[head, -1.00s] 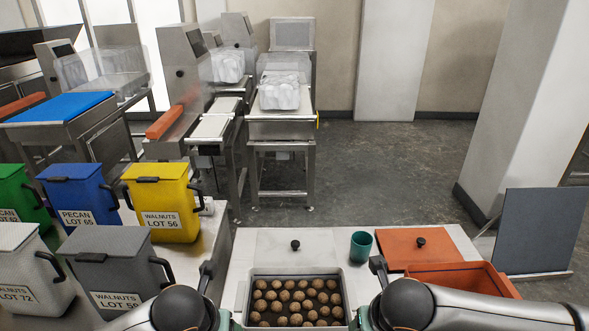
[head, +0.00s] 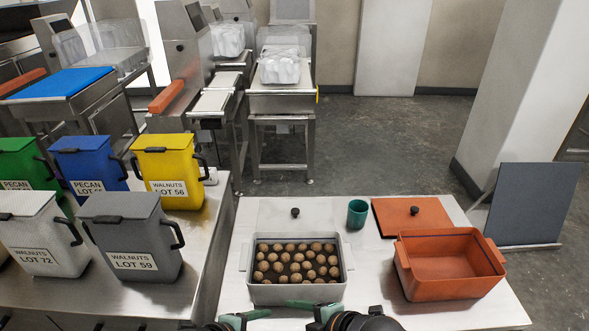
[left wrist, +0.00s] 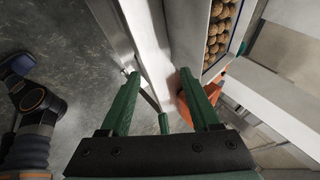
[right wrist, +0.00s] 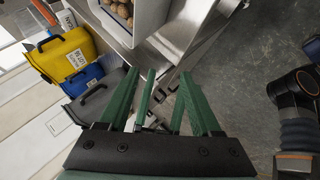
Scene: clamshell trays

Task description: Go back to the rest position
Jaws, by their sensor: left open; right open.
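My left gripper (head: 245,317) and right gripper (head: 305,308) show at the bottom edge of the head view, close to each other, just in front of the light grey tub (head: 298,294). Both are apart from the tub and hold nothing. The green fingers of the left gripper stand apart in the left wrist view (left wrist: 159,90). Those of the right gripper stand apart in the right wrist view (right wrist: 157,90), with more green fingers between them. The tub stands open on the white table and holds a layer of walnuts (head: 297,262).
An empty orange tub (head: 450,287) stands on the right of the table, with its lid (head: 412,220) behind. A green cup (head: 357,214) and a pale lid (head: 290,215) lie behind the grey tub. Several lidded bins, including a yellow one (head: 172,170), stand on the left bench.

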